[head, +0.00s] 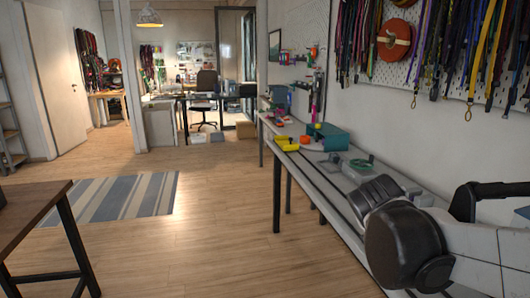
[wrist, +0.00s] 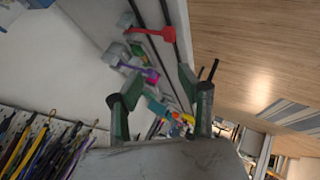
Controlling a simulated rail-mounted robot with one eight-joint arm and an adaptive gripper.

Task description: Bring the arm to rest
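My gripper (wrist: 158,84) shows in the wrist view with its two dark green fingers well apart. Nothing is held between them. Behind the fingers lie the long bench and several small coloured items, seen at a steep tilt. In the head view my arm reaches in from the lower right, above the near end of the bench (head: 322,187). My gripper cannot be made out in that view.
Cords hang on the pegboard (head: 345,68) at right. A dark table (head: 32,208) stands at left. The floor between is clear, with a striped rug (head: 122,198).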

